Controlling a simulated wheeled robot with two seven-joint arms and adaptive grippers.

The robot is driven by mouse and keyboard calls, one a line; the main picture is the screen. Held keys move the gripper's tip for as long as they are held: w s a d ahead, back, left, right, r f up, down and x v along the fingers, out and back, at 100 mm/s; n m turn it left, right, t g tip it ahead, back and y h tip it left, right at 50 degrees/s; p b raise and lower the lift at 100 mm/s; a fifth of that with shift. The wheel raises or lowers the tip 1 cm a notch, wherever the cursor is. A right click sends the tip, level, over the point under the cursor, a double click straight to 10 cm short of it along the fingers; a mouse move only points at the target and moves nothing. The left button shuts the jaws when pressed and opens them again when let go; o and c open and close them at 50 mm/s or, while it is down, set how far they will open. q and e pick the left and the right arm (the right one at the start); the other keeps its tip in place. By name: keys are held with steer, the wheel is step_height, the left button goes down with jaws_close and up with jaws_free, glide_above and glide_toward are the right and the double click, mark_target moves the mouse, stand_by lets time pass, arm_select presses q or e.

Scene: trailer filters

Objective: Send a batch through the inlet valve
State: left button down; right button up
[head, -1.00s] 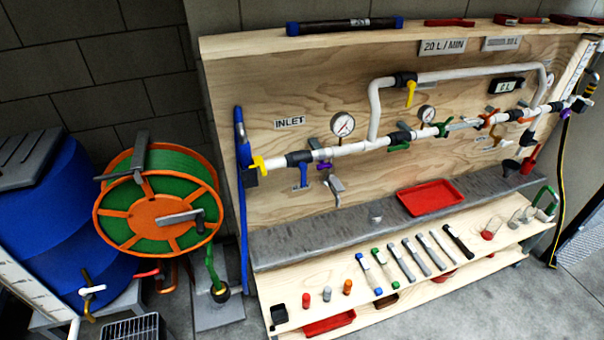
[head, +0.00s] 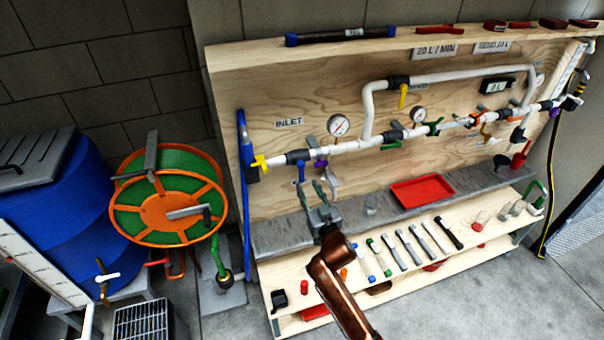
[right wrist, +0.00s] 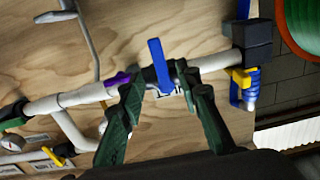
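The white pipe (head: 355,144) runs along the wooden board below the INLET label (head: 289,122). A valve with a blue lever (head: 301,172) hangs from it under that label; the lever also shows in the right wrist view (right wrist: 160,65), which looks upside down. My right gripper (head: 315,187) is open, its fingers pointing at the board just below the pipe. In the right wrist view its fingertips (right wrist: 160,84) stand either side of the blue lever's base. I cannot tell whether they touch it. A yellow handle (head: 260,162) sits at the pipe's left end. My left gripper is not in view.
A purple handle (head: 321,164) and a pressure gauge (head: 338,126) are close to the right of the blue lever. A red tray (head: 422,191) lies on the grey ledge, with tools on the shelf below. A hose reel (head: 168,208) and blue barrel (head: 62,215) stand left.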

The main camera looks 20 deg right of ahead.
mark_target(302, 176)
steer(key=w+b, duration=0.1)
steer(key=w, duration=0.6)
steer(key=shift+w+a, duration=0.15)
steer(key=shift+w, duration=0.15)
steer(key=shift+c, duration=0.3)
jaws_close()
